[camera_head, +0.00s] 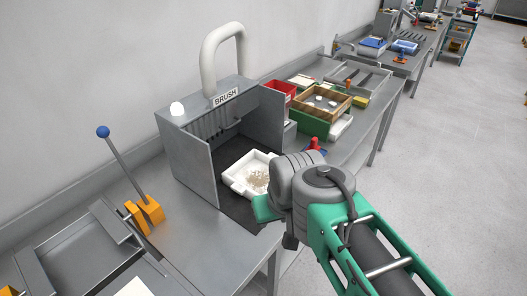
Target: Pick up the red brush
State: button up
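A small red item with a blue part (314,145) shows on the bench just behind my arm, right of the grey booth. It may be the red brush, but my arm hides its lower part and I cannot make out bristles. The far end of my arm, with my gripper (264,208), is over the front edge of the booth, beside a white tray. The red item is up and to the right of it. I cannot make out the fingers, or whether they hold anything.
The grey booth (188,149), labelled BRUSH, holds the white tray (235,184) with brown grains. A lever with a blue knob (103,132) stands left. A red bin (280,90) and a wood-framed green box (311,124) stand right. The floor (455,190) is clear.

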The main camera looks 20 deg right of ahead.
aim_at(314, 143)
jog(key=u, duration=4.2)
jog(key=k, duration=2.95)
jog(key=z, duration=0.3)
jog(key=i, duration=0.5)
jog(key=z, duration=0.15)
